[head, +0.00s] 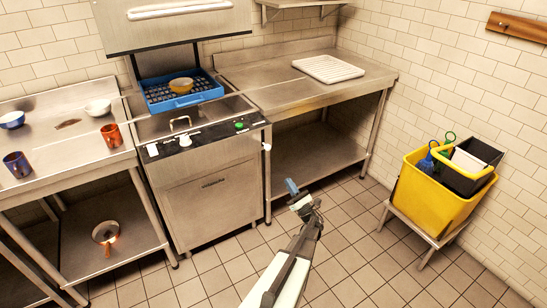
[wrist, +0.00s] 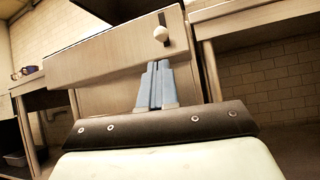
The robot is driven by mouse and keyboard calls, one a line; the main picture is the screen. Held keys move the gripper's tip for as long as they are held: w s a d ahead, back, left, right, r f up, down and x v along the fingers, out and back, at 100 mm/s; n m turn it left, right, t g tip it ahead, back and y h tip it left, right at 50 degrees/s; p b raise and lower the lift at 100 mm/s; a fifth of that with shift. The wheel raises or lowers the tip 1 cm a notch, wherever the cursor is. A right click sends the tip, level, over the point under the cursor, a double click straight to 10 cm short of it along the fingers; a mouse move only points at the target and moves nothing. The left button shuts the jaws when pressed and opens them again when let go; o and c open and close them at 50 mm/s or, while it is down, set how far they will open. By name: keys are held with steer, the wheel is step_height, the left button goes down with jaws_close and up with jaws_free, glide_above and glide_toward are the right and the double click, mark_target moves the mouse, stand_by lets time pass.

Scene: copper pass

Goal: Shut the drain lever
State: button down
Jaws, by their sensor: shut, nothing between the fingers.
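The drain lever shows as a small white knob (head: 266,147) at the right front edge of the steel dishwasher (head: 212,195) in the head view. In the wrist view the same white knob (wrist: 160,33) sits on a dark upright slot in a pale steel panel. My gripper (head: 291,186) is in front of the machine's right side, lower than the knob and apart from it. In the wrist view its two pale blue fingers (wrist: 157,68) are together and empty, pointing toward the panel just below the knob.
A yellow mop bucket (head: 432,196) is on a stand at the right. The tiled floor between is clear.

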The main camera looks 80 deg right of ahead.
steer(key=shift+n, duration=0.3)
steer(key=shift+d, duration=0.1)
steer(key=x, duration=1.4)
step_height(320, 180, up, 7)
stand_by(0.7)
steer(key=shift+f, duration=0.1)
steer(key=v, duration=1.4)
steer(key=shift+f, duration=0.25)
